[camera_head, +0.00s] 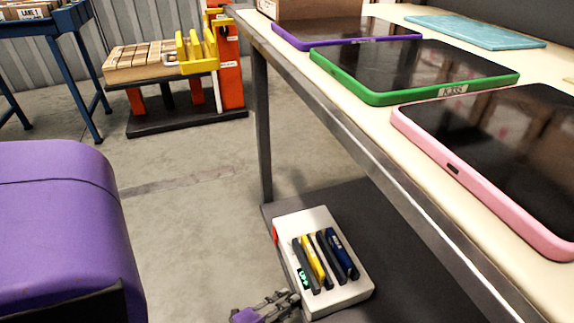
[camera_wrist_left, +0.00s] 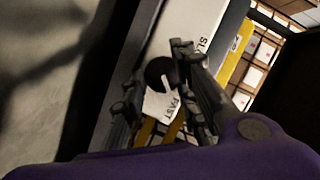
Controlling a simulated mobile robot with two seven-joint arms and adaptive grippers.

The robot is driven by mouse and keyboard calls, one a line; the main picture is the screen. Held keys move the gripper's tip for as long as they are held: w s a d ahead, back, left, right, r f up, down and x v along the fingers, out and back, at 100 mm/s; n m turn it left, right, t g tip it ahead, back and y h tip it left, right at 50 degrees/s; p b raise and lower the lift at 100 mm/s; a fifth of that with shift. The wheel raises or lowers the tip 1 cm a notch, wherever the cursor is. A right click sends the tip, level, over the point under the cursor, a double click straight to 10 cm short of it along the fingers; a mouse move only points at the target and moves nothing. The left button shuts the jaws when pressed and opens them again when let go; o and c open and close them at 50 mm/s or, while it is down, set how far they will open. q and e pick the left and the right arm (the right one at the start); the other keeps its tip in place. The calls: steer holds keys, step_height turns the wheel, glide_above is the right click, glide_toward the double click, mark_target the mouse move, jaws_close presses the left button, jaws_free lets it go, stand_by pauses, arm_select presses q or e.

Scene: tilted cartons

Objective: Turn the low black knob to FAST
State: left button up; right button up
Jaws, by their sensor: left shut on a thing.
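A white box (camera_head: 350,293) stands on the dark surface below the worktable in the head view. In the left wrist view, its white face (camera_wrist_left: 190,35) carries the round black knob (camera_wrist_left: 160,72). A FAST label (camera_wrist_left: 160,104) lies just below the knob, and a partly visible label starting "SL" is at upper right. A pale mark shows at the knob's lower edge; its exact setting is unclear. My left gripper (camera_head: 266,308) is at the box's near left corner, its fingers (camera_wrist_left: 157,92) closed around the knob. The knob is hidden in the head view. My right gripper is not in view.
Several dark and yellow bars lie on the box top, with a small green display (camera_head: 303,278) and a red part (camera_head: 275,235) at its left. The worktable (camera_head: 380,165) overhangs at right, holding framed tablets; its leg (camera_head: 262,130) stands behind the box. Open floor (camera_head: 190,200) lies left.

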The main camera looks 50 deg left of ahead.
arm_select(q)
steer(key=shift+w+d+f, duration=0.1)
steer(key=shift+d+f, duration=0.1)
steer(key=shift+d, duration=0.3)
steer(key=o, duration=1)
steer(key=shift+a, duration=0.15)
steer(key=s+a+r, duration=0.1)
steer(key=s+r, duration=0.1)
steer(key=s, duration=1)
